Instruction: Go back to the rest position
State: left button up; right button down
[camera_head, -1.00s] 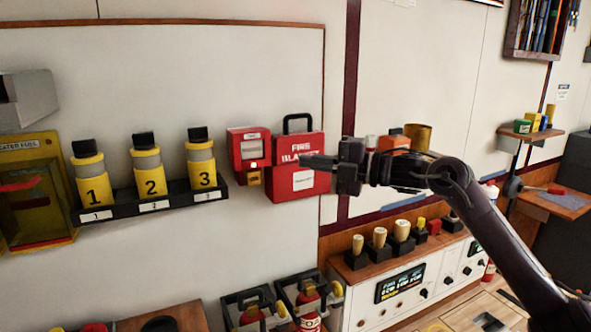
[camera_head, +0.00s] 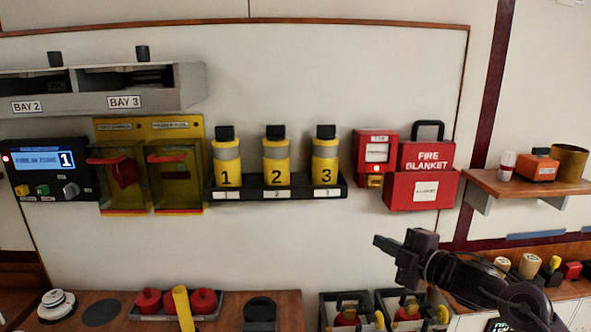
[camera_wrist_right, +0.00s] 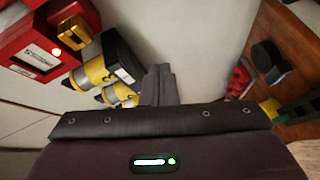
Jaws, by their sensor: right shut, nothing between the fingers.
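My right gripper (camera_head: 384,244) is shut and empty. In the head view it points left, in front of the white wall, below the red fire blanket box (camera_head: 420,190) and apart from it. In the right wrist view the closed fingers (camera_wrist_right: 160,85) show at the middle with nothing between them. My left gripper is in neither view.
Yellow bottles numbered 1, 2 and 3 (camera_head: 276,160) stand in a black wall rack (camera_head: 338,190). A red alarm box (camera_head: 376,152) hangs beside them. A wooden shelf (camera_head: 490,182) juts out at right. Below are a counter (camera_head: 235,308) and black holders with red bottles (camera_head: 346,316).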

jog(key=s+a+f+m+h, duration=0.35)
jog(key=s+f+m, duration=0.2)
jog(key=f, duration=0.35)
jog(key=s+d+f+m+g+h, duration=0.1)
jog(key=s+f+m+g+h, duration=0.2)
jog(key=s+f+m+g, duration=0.75)
jog(key=s+d+f+m+h, duration=0.25)
jog(key=s+f, duration=0.25)
jog(key=s, duration=1.2)
notch_tip(320, 180, down, 30)
jog(key=s+g, duration=0.1)
jog(key=s, duration=0.1)
jog(key=s+d+f+g, duration=0.1)
jog(key=s+d+f, duration=0.2)
jog(key=s+f, duration=1.4)
jog(key=shift+s+f, duration=0.25)
jog(key=shift+s, duration=0.9)
